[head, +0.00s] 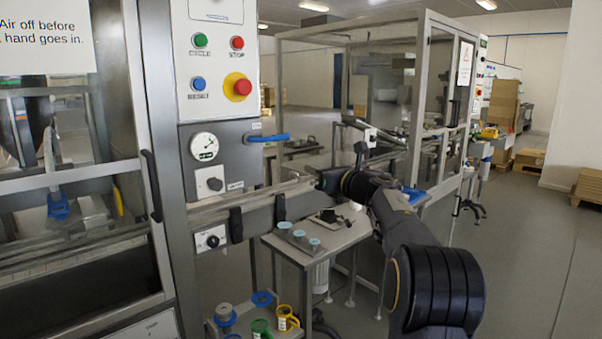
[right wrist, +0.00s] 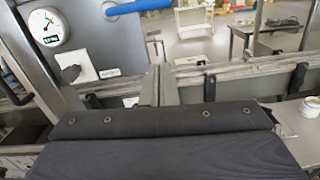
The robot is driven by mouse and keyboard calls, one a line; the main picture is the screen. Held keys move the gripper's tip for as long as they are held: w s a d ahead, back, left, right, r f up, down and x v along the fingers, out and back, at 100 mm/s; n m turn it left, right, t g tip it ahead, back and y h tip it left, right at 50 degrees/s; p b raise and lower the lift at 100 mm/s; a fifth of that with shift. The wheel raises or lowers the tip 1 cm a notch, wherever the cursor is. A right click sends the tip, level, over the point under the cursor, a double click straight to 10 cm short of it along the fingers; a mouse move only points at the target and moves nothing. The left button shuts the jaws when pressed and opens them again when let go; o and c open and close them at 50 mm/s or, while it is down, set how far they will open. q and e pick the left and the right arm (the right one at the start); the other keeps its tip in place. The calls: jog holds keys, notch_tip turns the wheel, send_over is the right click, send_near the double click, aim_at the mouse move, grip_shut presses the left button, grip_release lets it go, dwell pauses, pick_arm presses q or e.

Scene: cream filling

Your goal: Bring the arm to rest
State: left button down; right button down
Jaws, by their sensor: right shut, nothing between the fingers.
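My right arm comes in from the lower right of the head view and reaches forward and left. Its gripper (head: 308,183) is at the far end, small and partly hidden by my wrist, close to the machine's front rail. In the right wrist view the two fingers of the right gripper (right wrist: 157,86) lie together, shut and empty, in front of the metal rail (right wrist: 215,76). I cannot tell whether they touch the rail. My left arm and gripper are not in view.
A grey panel with a pressure gauge (head: 204,147) and blue lever (head: 268,138) stands left of the gripper. A red emergency button (head: 242,87) is above. A small side table (head: 338,242) with pale blue-topped pieces is below my arm. Open floor (head: 530,260) lies right.

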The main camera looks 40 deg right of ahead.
jog(key=s+r+m+g+h+p, duration=0.1)
jog(key=s+r+m+h+p, duration=0.25)
jog(key=m, duration=0.65)
jog(key=s+r+m+h+p, duration=0.15)
jog(key=s+m+h, duration=0.25)
jog(key=s+m, duration=0.5)
jog(key=s+a+f+m+g+y+p, duration=0.2)
jog(key=s+a+f+m, duration=0.4)
jog(key=a, duration=0.4)
jog(key=s+a+f+m+g+y+p, duration=0.2)
jog(key=s+a+f+m+g+y, duration=0.2)
jog(key=s+a+f+m+g, duration=0.2)
jog(key=s+a+f+m+g+y+p, duration=0.2)
jog(key=s+a+f+m+g+y, duration=0.2)
jog(key=s+a+f, duration=0.6)
jog(key=s+a+m, duration=0.2)
jog(key=a, duration=0.4)
jog(key=shift+s+m, duration=0.15)
jog(key=shift+m, duration=0.15)
